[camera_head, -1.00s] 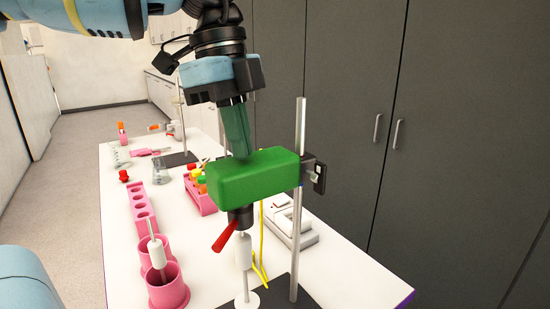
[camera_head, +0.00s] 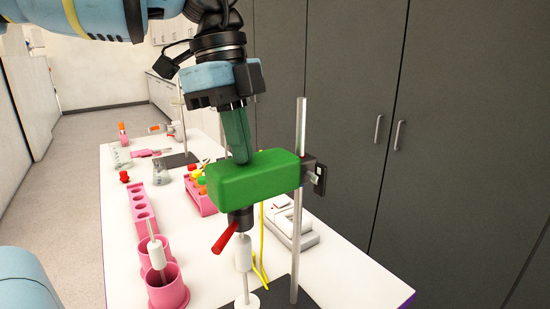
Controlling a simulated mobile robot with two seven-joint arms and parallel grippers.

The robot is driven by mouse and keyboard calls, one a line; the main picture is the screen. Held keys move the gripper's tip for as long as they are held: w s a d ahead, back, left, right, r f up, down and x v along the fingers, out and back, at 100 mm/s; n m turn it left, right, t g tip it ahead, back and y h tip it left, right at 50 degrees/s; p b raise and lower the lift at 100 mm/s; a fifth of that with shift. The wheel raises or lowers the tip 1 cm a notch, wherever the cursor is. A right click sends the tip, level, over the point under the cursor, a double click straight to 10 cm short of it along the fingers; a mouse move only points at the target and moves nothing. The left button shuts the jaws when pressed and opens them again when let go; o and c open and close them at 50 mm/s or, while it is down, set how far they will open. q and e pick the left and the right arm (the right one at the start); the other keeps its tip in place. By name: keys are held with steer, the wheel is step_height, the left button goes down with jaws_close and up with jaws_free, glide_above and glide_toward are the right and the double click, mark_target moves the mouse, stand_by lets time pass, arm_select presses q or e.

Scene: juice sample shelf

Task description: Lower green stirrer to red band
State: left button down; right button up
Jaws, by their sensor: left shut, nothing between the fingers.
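The green stirrer (camera_head: 252,180) is a block held by a dark clamp (camera_head: 315,178) on an upright metal rod (camera_head: 299,135). A red lever (camera_head: 224,238) sticks out below its dark chuck (camera_head: 241,218). A shaft with a white sleeve (camera_head: 243,253) hangs under it, ending at a white disc (camera_head: 249,301) near the stand's base. My left gripper (camera_head: 240,160) is shut and empty, pointing down, with its fingertips at the block's top and seemingly touching it. I cannot make out a red band on the rod. My right gripper is out of view.
Pink cups (camera_head: 168,290) and a pink tube rack (camera_head: 140,200) stand left of the stirrer. Behind it are a pink rack with coloured caps (camera_head: 205,200) and another stand (camera_head: 181,159). Grey cabinets (camera_head: 350,80) rise behind.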

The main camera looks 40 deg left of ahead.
arm_select(q)
steer(key=shift+f, duration=0.15)
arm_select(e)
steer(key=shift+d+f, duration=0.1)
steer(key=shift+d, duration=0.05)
arm_select(q)
steer(key=shift+f, duration=0.2)
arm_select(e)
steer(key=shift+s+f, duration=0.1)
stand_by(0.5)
